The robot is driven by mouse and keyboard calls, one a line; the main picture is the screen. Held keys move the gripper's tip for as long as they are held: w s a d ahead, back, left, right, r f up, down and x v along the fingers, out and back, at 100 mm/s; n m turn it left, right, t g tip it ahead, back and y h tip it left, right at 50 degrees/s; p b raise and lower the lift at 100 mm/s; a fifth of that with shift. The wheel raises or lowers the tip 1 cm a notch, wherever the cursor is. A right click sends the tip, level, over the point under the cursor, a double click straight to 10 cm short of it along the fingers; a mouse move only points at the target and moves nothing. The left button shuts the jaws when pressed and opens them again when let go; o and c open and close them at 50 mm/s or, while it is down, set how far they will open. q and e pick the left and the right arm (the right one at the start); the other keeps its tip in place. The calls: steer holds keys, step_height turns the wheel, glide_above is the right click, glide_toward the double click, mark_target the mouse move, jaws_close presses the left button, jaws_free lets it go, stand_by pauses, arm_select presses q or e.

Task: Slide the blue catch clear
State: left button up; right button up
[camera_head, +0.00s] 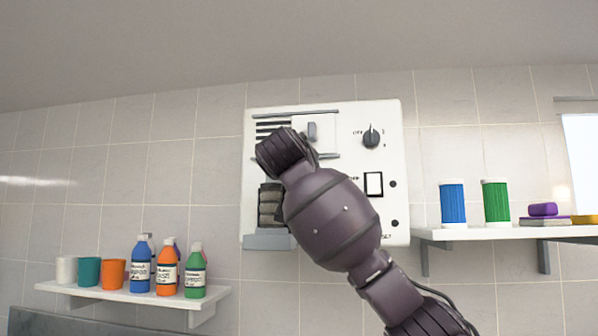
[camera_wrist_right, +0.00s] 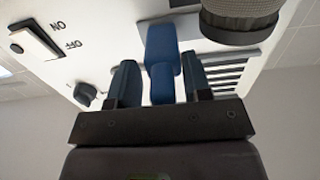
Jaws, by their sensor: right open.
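The blue catch (camera_wrist_right: 162,50) shows in the right wrist view, on the white wall panel (camera_head: 350,115). It stands between the two fingers of my right gripper (camera_wrist_right: 160,82). The fingers are open, one to each side of it, and I see a gap on both sides. In the head view my right arm reaches up in front of the panel and hides the catch and the fingers. A white plate with a small grey piece (camera_head: 312,130) on it shows just above my wrist. My left gripper is not in view.
The panel has dark slots (camera_head: 272,127), a black knob (camera_head: 371,138) and a rocker switch (camera_head: 374,184). A dark ribbed round thing (camera_wrist_right: 240,20) is close by in the wrist view. Side shelves hold bottles and cups (camera_head: 113,273) at left, and blue and green spools (camera_head: 453,203) at right.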

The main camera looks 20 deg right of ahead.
steer(key=shift+s+a, duration=0.25)
steer(key=shift+s, duration=0.1)
steer(key=b+v, duration=0.2)
steer(key=v, duration=0.7)
steer(key=shift+s+a, duration=0.25)
steer(key=shift+s, duration=0.05)
